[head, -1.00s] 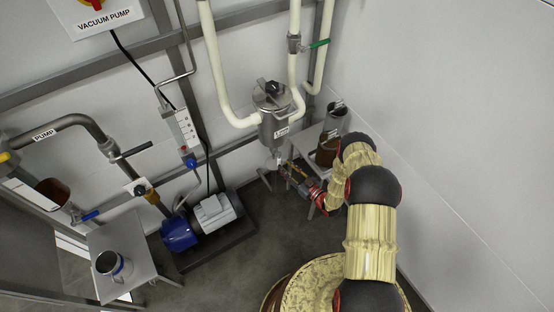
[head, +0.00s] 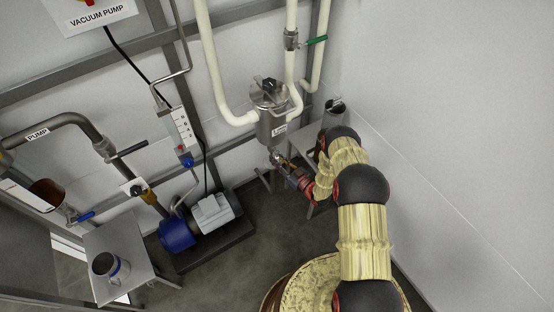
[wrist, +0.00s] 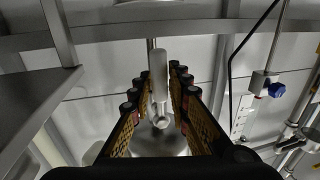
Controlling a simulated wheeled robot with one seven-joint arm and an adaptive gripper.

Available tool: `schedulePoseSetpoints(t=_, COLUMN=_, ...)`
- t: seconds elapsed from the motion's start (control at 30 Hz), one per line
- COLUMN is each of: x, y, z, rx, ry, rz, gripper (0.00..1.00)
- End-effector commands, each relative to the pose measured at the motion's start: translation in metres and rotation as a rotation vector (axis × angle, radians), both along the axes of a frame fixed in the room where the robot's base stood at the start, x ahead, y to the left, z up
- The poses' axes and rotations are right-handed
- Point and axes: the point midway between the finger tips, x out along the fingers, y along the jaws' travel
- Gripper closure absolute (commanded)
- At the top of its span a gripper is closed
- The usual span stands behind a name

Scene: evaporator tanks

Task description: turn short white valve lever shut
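The short pale lever (wrist: 158,75) stands out in the middle of the wrist view, with its round pivot end below it. It sits on the valve beneath the steel vessel (head: 270,125), at the vessel's lower outlet. My gripper (wrist: 155,95) is open, with one finger on each side of the lever. Gaps show between the lever and both fingers. In the head view my gripper (head: 281,163) is right at the outlet below the vessel, and it hides most of the valve and lever there.
A small steel table (head: 300,143) holding a metal cylinder (head: 333,112) stands just right of the vessel, close to my arm. A green-handled valve (head: 316,40) is on the pipe above.

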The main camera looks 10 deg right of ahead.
Motion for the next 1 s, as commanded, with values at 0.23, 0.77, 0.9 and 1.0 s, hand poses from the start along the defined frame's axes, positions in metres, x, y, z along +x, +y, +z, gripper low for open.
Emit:
schedulePoseSetpoints(t=0.23, x=-0.0002, y=-0.0001, z=-0.0001, rx=0.0, ry=0.0, rz=0.0, gripper=0.98)
schedulePoseSetpoints(t=0.77, x=-0.0004, y=0.0, z=-0.0002, rx=0.0, ry=0.0, rz=0.0, gripper=1.0)
schedulePoseSetpoints(t=0.9, x=-0.0004, y=0.0, z=-0.0003, rx=0.0, ry=0.0, rz=0.0, gripper=1.0)
schedulePoseSetpoints(t=1.0, x=-0.0002, y=-0.0005, z=-0.0002, rx=-0.006, ry=-0.001, rz=0.0, gripper=1.0)
